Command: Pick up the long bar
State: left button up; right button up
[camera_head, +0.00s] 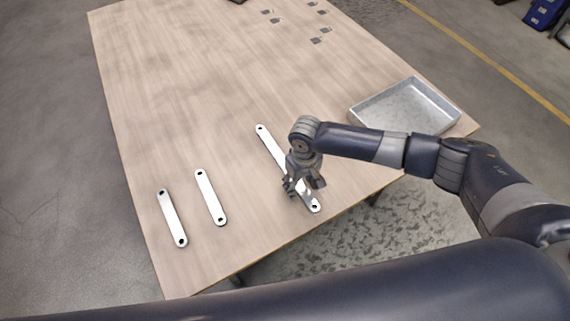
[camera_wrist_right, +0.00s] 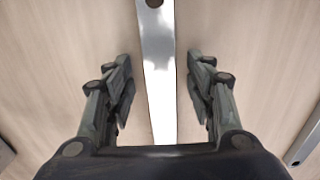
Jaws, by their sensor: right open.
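The long bar (camera_head: 270,145) is a flat light metal strip with a hole near each end. It lies slantwise on the table, the rightmost and longest of three bars. My right gripper (camera_head: 304,188) is over its nearer half and hides part of it. In the right wrist view the bar (camera_wrist_right: 158,70) runs between the two open fingers of my right gripper (camera_wrist_right: 158,92), with a gap on each side. I cannot tell the exact height of the fingers above the table. My left gripper is not in view.
Two shorter bars, a middle one (camera_head: 210,198) and a left one (camera_head: 172,218), lie on the wooden table (camera_head: 190,90). A metal tray (camera_head: 405,105) stands at the right edge. Several small brackets (camera_head: 318,36) lie at the far end. The table's middle is clear.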

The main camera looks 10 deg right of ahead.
grip_shut()
jog(key=shift+r, duration=0.1)
dwell(0.3)
